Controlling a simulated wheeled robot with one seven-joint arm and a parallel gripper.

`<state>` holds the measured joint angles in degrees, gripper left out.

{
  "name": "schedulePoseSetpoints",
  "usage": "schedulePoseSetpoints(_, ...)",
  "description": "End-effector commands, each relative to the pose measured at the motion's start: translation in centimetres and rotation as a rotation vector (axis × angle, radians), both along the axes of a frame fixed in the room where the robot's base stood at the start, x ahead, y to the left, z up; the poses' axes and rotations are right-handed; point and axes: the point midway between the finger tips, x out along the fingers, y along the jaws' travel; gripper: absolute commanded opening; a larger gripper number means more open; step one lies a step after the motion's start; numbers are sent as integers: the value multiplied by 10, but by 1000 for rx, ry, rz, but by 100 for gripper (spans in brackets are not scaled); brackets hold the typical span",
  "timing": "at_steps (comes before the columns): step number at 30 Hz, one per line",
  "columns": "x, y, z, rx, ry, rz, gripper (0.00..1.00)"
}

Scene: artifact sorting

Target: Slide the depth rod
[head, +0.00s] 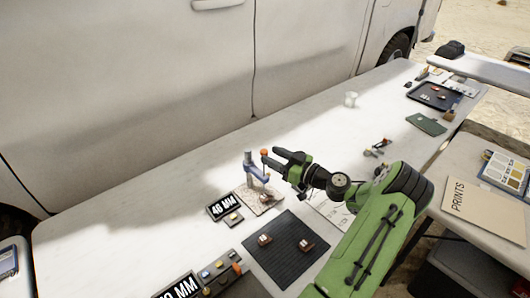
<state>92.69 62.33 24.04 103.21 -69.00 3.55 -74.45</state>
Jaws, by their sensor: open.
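A small blue-grey stand (252,170) rises from a speckled tan plate (263,201) near the middle of the long white table. A small orange knob (264,152) shows beside the top of the stand; it appears to belong to the depth rod, whose shaft I cannot make out clearly. My gripper (271,156) reaches in from the right, with its dark fingers open and pointing left. The fingertips are close to the orange knob. I cannot tell whether they touch it or whether the knob lies between them.
A dark mat (274,246) with small pieces lies in front. A clear cup (351,99) and a green cloth (426,124) are farther back. A white vehicle (150,90) borders the table's far side.

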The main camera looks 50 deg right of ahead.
Motion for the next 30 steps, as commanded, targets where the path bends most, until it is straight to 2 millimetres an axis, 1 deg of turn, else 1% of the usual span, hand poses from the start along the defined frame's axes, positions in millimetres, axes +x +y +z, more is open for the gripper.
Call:
schedulePoseSetpoints(1,-16,-3,0,2,2,-6,50)
schedulePoseSetpoints(6,-65,-9,0,1,1,-6,50)
schedulePoseSetpoints(9,-89,-11,0,1,1,-5,50)
schedulePoseSetpoints(12,-106,-13,0,0,0,-3,50)
schedulePoseSetpoints(15,-114,-13,0,0,-1,0,50)
schedulePoseSetpoints(17,-116,-13,0,0,-1,0,50)
schedulePoseSetpoints(30,-116,-13,0,0,0,0,50)
